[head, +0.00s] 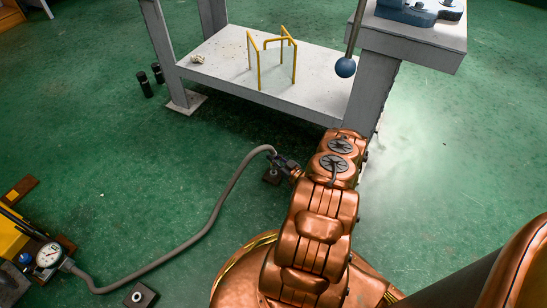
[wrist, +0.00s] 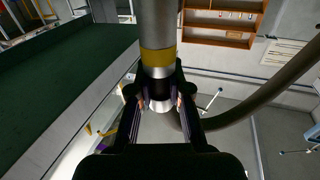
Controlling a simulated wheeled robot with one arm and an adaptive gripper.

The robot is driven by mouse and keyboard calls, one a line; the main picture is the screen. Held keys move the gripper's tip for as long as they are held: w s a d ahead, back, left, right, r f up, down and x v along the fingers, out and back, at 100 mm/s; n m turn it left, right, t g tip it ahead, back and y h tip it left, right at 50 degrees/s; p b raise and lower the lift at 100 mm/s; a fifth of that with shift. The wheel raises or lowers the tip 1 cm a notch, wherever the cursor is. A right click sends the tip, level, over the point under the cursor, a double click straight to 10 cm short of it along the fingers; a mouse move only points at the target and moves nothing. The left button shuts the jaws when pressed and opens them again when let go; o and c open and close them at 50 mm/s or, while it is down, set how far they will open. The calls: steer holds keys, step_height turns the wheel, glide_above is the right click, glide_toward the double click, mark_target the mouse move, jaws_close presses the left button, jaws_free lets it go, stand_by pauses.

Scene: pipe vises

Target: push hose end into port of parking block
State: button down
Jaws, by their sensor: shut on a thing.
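My gripper (head: 287,164) is shut on the end of the grey hose (head: 222,193), low over the green floor in the head view. In the wrist view the fingers (wrist: 160,100) close around a metal hose end (wrist: 158,62) with a yellow band, and the hose curves off to the right. A small dark block (head: 271,177) sits on the floor just below the gripper, partly hidden. A second dark block with a light round top (head: 140,296) lies at the bottom left. I cannot tell which is the parking block, or whether the hose end touches the near one.
The hose runs to a gauge (head: 48,255) beside a yellow unit (head: 12,238) at the left. A grey bench with a lower shelf (head: 225,58) carries a yellow wire frame (head: 270,55). Two black cylinders (head: 150,80) stand beside it. The floor left of my arm is mostly clear.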

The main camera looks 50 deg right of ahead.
steer(key=shift+f+b, duration=0.35)
steer(key=shift+f, duration=1.3)
steer(key=c, duration=1)
jaws_free()
steer(key=shift+c, duration=0.2)
steer(key=s, duration=1.2)
steer(key=shift+a, duration=0.1)
